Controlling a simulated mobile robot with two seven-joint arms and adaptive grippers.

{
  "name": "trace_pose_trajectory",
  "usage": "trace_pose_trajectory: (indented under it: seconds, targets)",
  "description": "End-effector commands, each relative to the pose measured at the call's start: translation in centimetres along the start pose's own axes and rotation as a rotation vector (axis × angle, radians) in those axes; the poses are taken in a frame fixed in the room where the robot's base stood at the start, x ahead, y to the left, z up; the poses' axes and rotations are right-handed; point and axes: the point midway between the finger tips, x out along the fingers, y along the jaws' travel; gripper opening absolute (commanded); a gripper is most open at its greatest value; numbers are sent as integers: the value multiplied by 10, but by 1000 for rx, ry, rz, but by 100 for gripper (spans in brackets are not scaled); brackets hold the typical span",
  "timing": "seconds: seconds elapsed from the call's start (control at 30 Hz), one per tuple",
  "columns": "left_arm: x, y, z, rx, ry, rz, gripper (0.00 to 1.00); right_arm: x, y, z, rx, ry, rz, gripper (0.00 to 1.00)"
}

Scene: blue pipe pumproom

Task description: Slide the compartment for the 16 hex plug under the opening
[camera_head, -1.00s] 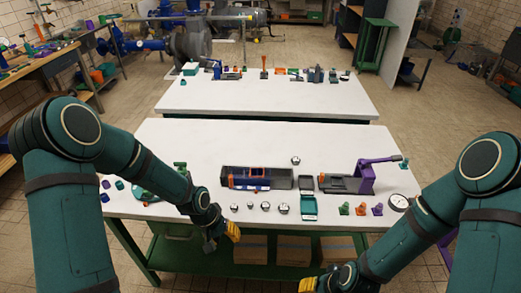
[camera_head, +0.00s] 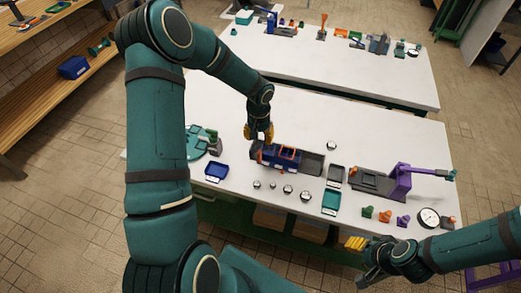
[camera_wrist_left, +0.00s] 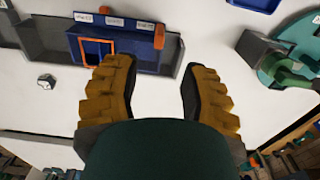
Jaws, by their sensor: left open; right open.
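A blue sliding block (camera_head: 284,154) with orange parts sits at the left end of a long grey tray (camera_head: 313,165) in the head view. In the left wrist view the blue block (camera_wrist_left: 122,48) shows white labels too small to read surely, an orange square frame (camera_wrist_left: 97,52) and an orange knob (camera_wrist_left: 159,38). My left gripper (camera_head: 260,134) is open, just behind the block's left end; in the left wrist view (camera_wrist_left: 160,68) the orange knob lies ahead, between its spread fingertips. My right gripper (camera_head: 364,247) is open and empty, off the table's front edge.
Several small metal plugs (camera_head: 288,189) stand in front of the tray, and one (camera_head: 332,146) behind it. A blue bin (camera_head: 216,172), a teal tray (camera_head: 331,202), a purple-handled fixture (camera_head: 400,182) and a dial gauge (camera_head: 428,217) surround it.

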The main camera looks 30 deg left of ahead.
Motion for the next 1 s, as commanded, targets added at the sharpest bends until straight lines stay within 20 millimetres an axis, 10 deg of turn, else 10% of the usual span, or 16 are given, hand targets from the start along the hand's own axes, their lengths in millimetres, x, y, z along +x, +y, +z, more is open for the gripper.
trace_pose_trajectory:
  seconds: [0.4, 0.87, 1.0]
  targets:
    - [70, 0, 0, 0, -1, 1, 44, 2, 0, 0, 0, 1, 1, 47]
    - [81, 0, 0, 0, 1, 1, 44, 2, 1, 0, 0, 1, 1, 47]
    - [80, 0, 0, 0, 1, 1, 1, 2, 1, 0, 0, 1, 1, 47]
